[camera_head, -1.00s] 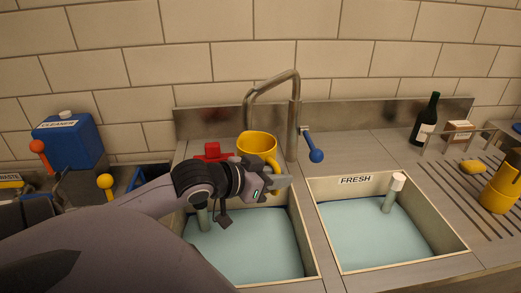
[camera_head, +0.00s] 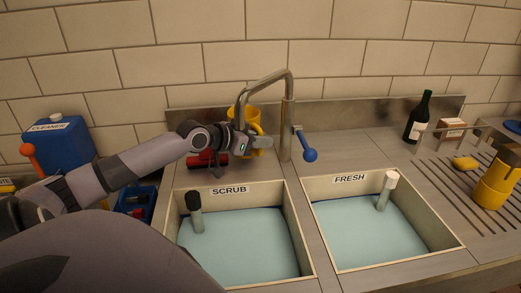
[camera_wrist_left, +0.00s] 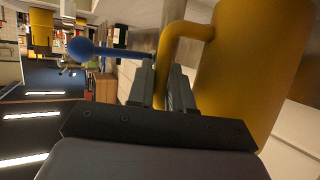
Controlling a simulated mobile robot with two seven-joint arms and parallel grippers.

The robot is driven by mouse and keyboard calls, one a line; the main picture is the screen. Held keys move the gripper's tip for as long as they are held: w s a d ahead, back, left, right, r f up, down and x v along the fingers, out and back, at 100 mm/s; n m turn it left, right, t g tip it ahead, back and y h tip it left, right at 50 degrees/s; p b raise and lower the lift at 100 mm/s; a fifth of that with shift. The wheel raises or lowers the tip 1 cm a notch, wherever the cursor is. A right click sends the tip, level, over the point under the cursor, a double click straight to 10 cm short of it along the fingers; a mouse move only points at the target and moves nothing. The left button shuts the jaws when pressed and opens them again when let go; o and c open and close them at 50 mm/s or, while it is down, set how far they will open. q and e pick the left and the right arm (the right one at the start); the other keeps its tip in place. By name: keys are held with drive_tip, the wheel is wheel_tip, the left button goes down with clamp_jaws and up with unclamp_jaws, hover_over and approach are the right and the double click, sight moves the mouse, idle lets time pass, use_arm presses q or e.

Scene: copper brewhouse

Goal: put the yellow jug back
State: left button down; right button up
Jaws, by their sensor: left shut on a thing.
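The yellow jug (camera_head: 253,117) is upright behind the SCRUB basin, close to the base of the steel tap (camera_head: 287,130). My left gripper (camera_head: 262,145) is in front of it and hides part of its body. In the left wrist view the jug's body (camera_wrist_left: 256,70) fills the right side, and its handle (camera_wrist_left: 168,45) runs down between the fingers of the gripper (camera_wrist_left: 163,80), which is shut on it. I cannot tell whether the jug's base touches the counter. My right gripper is not in view.
The SCRUB basin (camera_head: 230,191) and FRESH basin (camera_head: 349,179) hold water. A red object (camera_head: 207,160) lies below my left wrist. A blue tap lever (camera_head: 308,151) is right of the jug. A bottle (camera_head: 417,119), a yellow container (camera_head: 493,187) and a drain area stand right; a blue cleaner can (camera_head: 58,148) stands left.

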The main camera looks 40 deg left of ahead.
sight(259, 151)
use_arm(q)
drive_tip(key=shift+s+d+f, duration=0.1)
drive_tip(key=shift+d+f, duration=0.05)
drive_tip(key=shift+f, duration=1.2)
drive_tip(key=shift+f, duration=0.15)
drive_tip(key=c, duration=1)
unclamp_jaws()
drive_tip(key=shift+f, duration=0.2)
drive_tip(key=shift+v, duration=3.65)
drive_tip(key=shift+r, duration=0.1)
